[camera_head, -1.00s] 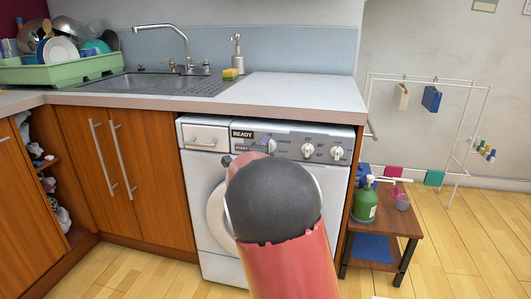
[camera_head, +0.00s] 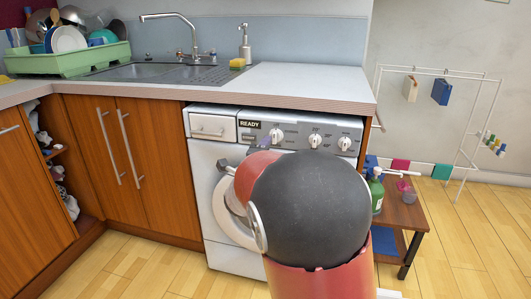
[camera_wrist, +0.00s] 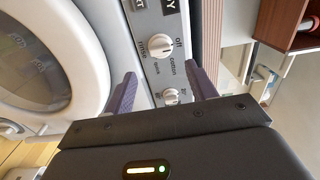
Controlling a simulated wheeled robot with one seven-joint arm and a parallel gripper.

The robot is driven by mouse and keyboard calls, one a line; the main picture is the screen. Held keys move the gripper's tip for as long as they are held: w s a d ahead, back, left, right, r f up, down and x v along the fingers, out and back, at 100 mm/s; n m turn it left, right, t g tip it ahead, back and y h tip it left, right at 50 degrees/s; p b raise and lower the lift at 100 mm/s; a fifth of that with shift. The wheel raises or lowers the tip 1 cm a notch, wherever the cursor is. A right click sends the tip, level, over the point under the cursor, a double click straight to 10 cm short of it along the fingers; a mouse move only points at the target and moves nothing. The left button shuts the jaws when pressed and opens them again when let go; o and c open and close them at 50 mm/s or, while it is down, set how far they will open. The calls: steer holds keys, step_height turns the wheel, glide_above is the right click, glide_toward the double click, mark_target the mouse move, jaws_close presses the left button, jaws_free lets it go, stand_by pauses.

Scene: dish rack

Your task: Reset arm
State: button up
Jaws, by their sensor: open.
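My gripper (camera_wrist: 162,88) is open in the wrist view, its two dark purple fingers spread apart. Nothing is held between them. Beyond the fingers is the washing machine's control panel, seen turned on its side, with white dials (camera_wrist: 161,47). In the head view my red and black arm fills the lower middle in front of the washing machine (camera_head: 215,262). It hides most of my gripper there and part of the machine's door.
The countertop (camera_head: 310,85) stands above the washing machine, with a sink (camera_head: 150,71) and a green dish rack (camera_head: 72,62) full of dishes at left. A low wooden table (camera_head: 403,216) with a green bottle (camera_head: 376,190) is close on the right.

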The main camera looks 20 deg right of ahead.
steer(key=s+d+f+m+g, duration=0.1)
steer(key=s+d+m+g, duration=0.25)
steer(key=s+m, duration=0.7)
steer(key=s+d+f+m+g, duration=0.1)
steer(key=s+d+m+g, duration=0.2)
steer(key=s+m+g, duration=0.75)
steer(key=s+a+f+m+t+y, duration=0.2)
steer(key=s+a+m+y, duration=0.3)
steer(key=m, duration=0.8)
steer(key=s+a+f+m+t+y, duration=0.2)
steer(key=s+a+m+y, duration=0.3)
steer(key=s+a+m, duration=0.4)
steer(key=a+m, duration=0.1)
steer(key=m, duration=0.3)
steer(key=shift+a+t, duration=0.25)
steer(key=shift+t, duration=0.05)
steer(key=shift+c, duration=0.5)
